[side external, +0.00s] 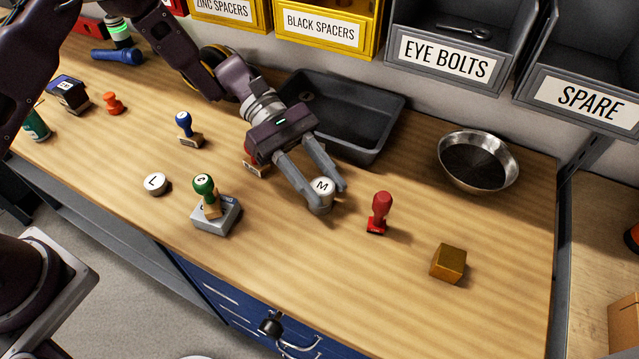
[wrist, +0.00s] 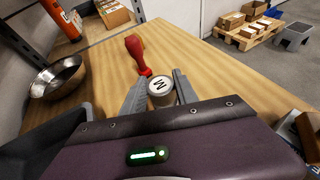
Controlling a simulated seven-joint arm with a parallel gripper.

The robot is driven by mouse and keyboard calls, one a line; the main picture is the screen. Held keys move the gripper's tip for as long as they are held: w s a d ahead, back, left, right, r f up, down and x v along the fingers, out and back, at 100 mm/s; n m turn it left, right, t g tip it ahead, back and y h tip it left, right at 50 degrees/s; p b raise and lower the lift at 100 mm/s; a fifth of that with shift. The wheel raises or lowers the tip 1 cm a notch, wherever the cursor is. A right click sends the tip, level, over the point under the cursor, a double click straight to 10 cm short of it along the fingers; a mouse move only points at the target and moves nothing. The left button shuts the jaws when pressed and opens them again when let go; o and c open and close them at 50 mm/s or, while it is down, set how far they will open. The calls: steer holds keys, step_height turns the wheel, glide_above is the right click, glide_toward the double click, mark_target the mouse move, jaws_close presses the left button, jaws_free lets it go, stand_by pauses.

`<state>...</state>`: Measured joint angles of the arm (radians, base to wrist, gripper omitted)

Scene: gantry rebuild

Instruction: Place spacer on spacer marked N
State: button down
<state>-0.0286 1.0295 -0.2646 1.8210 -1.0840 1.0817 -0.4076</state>
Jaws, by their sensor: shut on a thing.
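A low round spacer marked L (side external: 155,183) lies flat at the left in the side view.
A red stamp (side external: 379,212) stands close right of my gripper. A black tray (side external: 385,128) is behind it, a metal bowl (side external: 478,160) at the right. A brass block (side external: 448,262) and a green stamp on a grey box (side external: 215,216) stand nearer. Table between them is clear.

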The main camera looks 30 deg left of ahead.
steer(key=shift+f, duration=0.45)
steer(key=c, duration=0.9)
jaws_free()
steer(key=shift+c, duration=0.2)
steer(key=v, duration=1.2)
